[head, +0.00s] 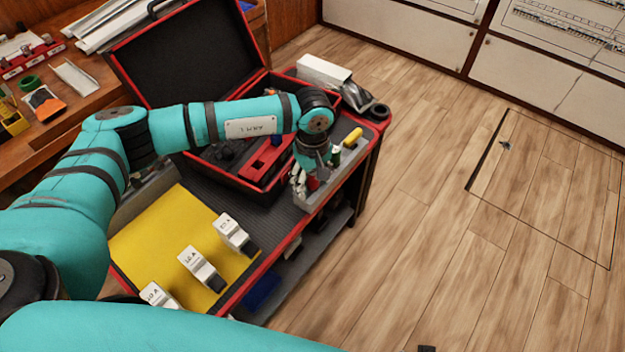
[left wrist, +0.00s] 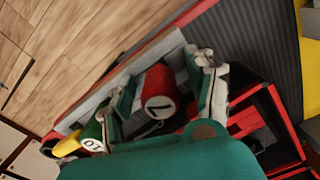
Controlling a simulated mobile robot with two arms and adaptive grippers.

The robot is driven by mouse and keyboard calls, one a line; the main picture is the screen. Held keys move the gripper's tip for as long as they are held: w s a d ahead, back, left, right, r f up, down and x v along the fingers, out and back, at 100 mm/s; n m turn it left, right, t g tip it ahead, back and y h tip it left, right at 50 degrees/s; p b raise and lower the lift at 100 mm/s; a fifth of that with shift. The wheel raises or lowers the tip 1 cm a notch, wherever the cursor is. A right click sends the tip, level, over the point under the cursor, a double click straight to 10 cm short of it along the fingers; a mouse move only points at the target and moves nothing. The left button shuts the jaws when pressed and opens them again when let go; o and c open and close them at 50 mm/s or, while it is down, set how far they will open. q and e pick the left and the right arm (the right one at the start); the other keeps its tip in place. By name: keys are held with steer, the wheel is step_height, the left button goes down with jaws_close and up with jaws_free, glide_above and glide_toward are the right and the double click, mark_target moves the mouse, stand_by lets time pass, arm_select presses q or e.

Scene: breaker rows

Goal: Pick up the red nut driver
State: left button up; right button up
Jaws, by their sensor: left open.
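The red nut driver (left wrist: 160,88) stands in a grey holder at the cart's edge, its handle end marked 7 facing the left wrist camera. My left gripper (left wrist: 163,100) is open, with one finger on each side of the red handle and gaps visible between. In the head view my left gripper (head: 306,182) points down over the holder, and only a bit of the red handle (head: 313,184) shows beside it. The nut driver's shaft is hidden. My right gripper is out of sight.
A green driver (left wrist: 92,135) and a yellow driver (left wrist: 68,145) stand in line beside the red one. An open black and red case (head: 183,40) lies behind. A yellow mat (head: 165,235) with white breakers (head: 200,268) covers the cart's near end. Floor to the right is clear.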

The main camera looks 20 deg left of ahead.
arm_select(q)
steer(key=c, duration=1.1)
jaws_close()
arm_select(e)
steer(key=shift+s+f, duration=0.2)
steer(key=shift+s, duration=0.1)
